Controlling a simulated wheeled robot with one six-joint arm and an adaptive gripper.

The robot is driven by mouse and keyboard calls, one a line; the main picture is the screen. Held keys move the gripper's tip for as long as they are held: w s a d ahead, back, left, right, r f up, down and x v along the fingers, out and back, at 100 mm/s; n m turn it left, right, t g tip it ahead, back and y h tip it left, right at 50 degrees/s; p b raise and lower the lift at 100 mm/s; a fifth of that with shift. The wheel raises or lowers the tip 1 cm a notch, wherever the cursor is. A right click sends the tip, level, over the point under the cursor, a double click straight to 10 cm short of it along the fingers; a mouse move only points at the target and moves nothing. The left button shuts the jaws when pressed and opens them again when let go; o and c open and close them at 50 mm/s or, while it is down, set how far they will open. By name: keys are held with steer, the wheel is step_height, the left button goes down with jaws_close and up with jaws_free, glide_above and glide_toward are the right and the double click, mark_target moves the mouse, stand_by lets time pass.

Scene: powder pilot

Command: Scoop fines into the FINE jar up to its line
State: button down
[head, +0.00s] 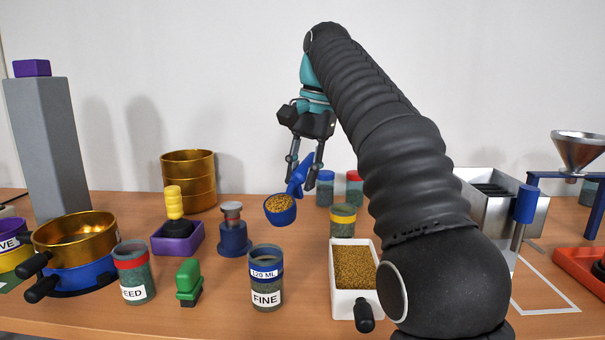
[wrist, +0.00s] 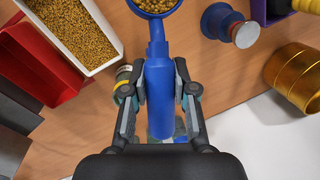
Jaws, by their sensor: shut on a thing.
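My gripper (head: 307,163) is shut on the handle of a blue scoop (head: 299,178). The scoop bowl is heaped with golden-brown grains and hangs in the air, above and a little right of the FINE jar. The wrist view shows the scoop handle (wrist: 159,95) between the fingers and the filled bowl at the top edge. The FINE jar (head: 266,298) stands upright on the table, with a blue band reading 120 ML and a white label. Its contents look grey-green; the level against the line is unclear. A white tray (head: 343,303) of the same golden-brown grains stands right of the jar.
A FEED jar (head: 133,278) and a green object (head: 188,282) stand left of the FINE jar. A blue stamp-like object (head: 234,240) and purple box (head: 178,243) stand behind. Brass sieves (head: 75,240) are at left. A metal funnel (head: 578,149) stands at right.

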mark_target(293, 175)
steer(key=shift+s+a+f+t+h+b, duration=0.2)
steer(key=shift+s+t+h+b, duration=0.1)
steer(key=shift+t+b, duration=0.35)
steer(key=shift+s+a+f+t+h+b, duration=0.1)
steer(key=shift+s+f+t+h+b, duration=0.15)
steer(key=shift+t+b, duration=0.35)
steer(key=shift+s+a+r+n+t+h+b, duration=0.15)
steer(key=shift+s+a+r+t+h+b, duration=0.1)
steer(key=shift+s+r+t+h+b, duration=0.3)
steer(key=shift+s+a+r+n+t+h+b, duration=0.2)
steer(key=shift+s+r+t+b, duration=0.1)
steer(key=shift+r+t, duration=0.3)
steer(key=shift+s+a+r+t+h+b, duration=0.35)
steer(key=shift+s+t+b, duration=0.2)
steer(key=shift+t+b, duration=0.2)
steer(key=shift+s+a+r+t+h+b, duration=0.3)
steer(key=shift+s+r+t+h+b, duration=0.1)
steer(key=shift+s+t+b, duration=0.3)
steer(key=shift+s+a+r+t+h+b, duration=0.35)
steer(key=shift+s+t+b, duration=0.1)
steer(key=shift+t+b, duration=0.35)
steer(key=shift+d+r, duration=0.1)
